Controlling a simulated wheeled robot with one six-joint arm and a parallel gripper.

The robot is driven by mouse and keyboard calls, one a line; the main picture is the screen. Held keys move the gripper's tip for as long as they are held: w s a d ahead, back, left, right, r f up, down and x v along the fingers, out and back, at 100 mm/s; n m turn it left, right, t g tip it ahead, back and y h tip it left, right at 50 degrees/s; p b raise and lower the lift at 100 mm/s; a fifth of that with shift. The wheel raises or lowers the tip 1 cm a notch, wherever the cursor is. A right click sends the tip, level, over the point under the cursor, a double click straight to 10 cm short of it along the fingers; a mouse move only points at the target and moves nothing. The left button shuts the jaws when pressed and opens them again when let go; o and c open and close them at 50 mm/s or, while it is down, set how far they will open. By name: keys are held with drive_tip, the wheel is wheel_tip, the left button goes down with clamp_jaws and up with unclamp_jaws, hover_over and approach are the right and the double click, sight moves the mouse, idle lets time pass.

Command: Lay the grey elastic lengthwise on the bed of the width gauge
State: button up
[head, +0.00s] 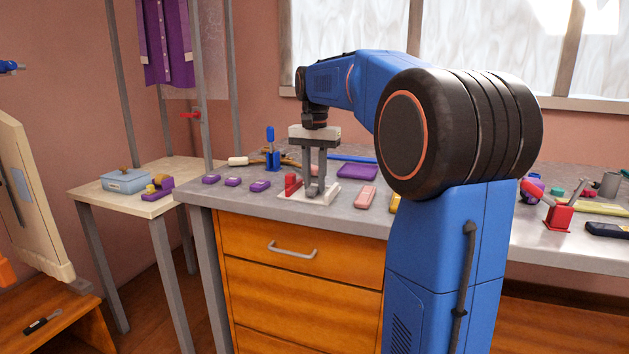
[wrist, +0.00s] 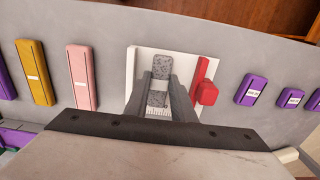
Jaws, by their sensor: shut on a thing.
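The width gauge has a white bed (head: 322,198) and a red block (head: 292,184) at its left end in the head view. In the wrist view its bed (wrist: 133,70) lies under my fingers, with the red part (wrist: 207,92) to the right and scale marks near the bottom. The grey elastic (wrist: 162,67) is a speckled strip with a pale band, running along the bed between my fingertips. My gripper (wrist: 158,92) is shut on it, pointing down over the gauge; it also shows in the head view (head: 315,190). Whether the elastic touches the bed I cannot tell.
A pink block (wrist: 81,75) and a yellow block (wrist: 34,72) lie left of the gauge in the wrist view. Small purple blocks (wrist: 255,88) lie to its right. A blue-handled tool (head: 271,148) stands behind on the table (head: 230,195). The front edge is close to the gauge.

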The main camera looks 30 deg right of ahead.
sight(315, 186)
drive_tip(key=shift+f, duration=0.5)
idle(0.4)
drive_tip(key=o, duration=1.1)
drive_tip(key=shift+r, duration=0.1)
wheel_tip(315, 186, up, 17)
drive_tip(key=s+a+f+n+t, duration=0.2)
drive_tip(key=s+a+f+n, duration=0.3)
drive_tip(key=s+a+f, duration=0.7)
drive_tip(key=s+a+f+n+t, duration=0.1)
drive_tip(key=s+f+n, duration=0.1)
drive_tip(key=s+f, duration=0.7)
drive_tip(key=s+a+f+n+t, duration=0.1)
drive_tip(key=s+a+f+n, duration=0.1)
drive_tip(key=s+f, duration=0.6)
wheel_tip(315, 186, down, 6)
drive_tip(key=shift+s+a+f+n+t, duration=0.2)
drive_tip(key=shift+s+n+t, duration=0.2)
drive_tip(key=shift+n, duration=0.3)
